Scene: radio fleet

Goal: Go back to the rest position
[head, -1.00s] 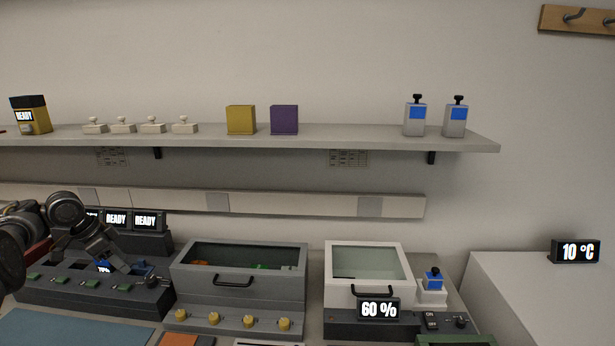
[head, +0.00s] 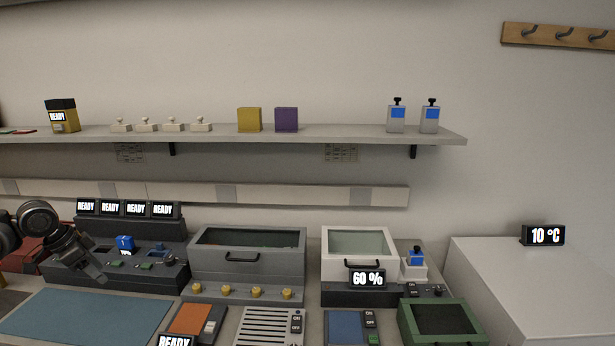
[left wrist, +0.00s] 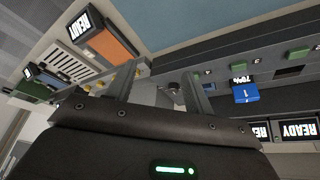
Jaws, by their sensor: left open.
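My left gripper (head: 92,270) is at the lower left of the head view, in front of the dark charger bank (head: 165,270) and above the bench. In the left wrist view its two fingers (left wrist: 160,85) stand apart with nothing between them. A blue block (head: 125,243) sits in the charger bank, apart from the gripper; it also shows in the left wrist view (left wrist: 245,93), beside a small 70% display (left wrist: 241,78). My right gripper is in neither view.
A blue mat (head: 85,315) lies in front of the charger bank. A grey lidded box (head: 248,265), a white lidded box (head: 358,244) and a green tray (head: 403,320) stand rightward. A shelf (head: 340,138) runs above. A white surface (head: 510,285) is at right.

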